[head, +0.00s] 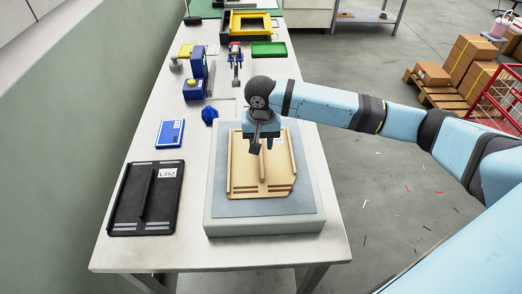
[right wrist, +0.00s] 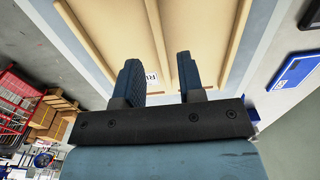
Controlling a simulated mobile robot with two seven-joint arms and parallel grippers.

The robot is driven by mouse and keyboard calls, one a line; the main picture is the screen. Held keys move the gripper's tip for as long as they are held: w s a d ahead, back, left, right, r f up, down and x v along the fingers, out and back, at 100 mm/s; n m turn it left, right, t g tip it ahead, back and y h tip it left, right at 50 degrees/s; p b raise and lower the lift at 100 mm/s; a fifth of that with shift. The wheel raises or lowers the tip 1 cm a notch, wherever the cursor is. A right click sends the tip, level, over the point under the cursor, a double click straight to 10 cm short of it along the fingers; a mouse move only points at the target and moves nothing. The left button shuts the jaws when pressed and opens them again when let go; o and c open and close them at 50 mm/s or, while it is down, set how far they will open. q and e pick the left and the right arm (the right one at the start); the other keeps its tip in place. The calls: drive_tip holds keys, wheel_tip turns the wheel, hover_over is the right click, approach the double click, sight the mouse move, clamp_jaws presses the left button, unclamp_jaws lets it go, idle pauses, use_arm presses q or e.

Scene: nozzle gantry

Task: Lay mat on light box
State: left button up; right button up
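A low grey box (head: 212,205) with a darker grey top stands at the front right of the table; it looks like the light box. A tan ribbed panel (head: 262,187) lies flat on it. A black ribbed panel (head: 158,205) labelled L452 lies on the table to its left. I cannot tell which piece is the mat. My right gripper (head: 262,145) is over the far part of the tan panel. In the right wrist view its fingers (right wrist: 160,80) are apart, with the tan panel (right wrist: 205,40) and part of a white label beyond them. My left gripper is not in view.
A blue-and-white card (head: 170,133), a dark blue knob-like piece (head: 209,115) and a blue device (head: 196,75) lie farther back. A yellow frame (head: 248,22) and green tray (head: 269,49) stand at the far end. A wall runs along the left.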

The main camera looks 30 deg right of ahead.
sight(261, 154)
wheel_tip(261, 154, up, 8)
drive_tip(key=shift+f, duration=0.1)
idle(0.6)
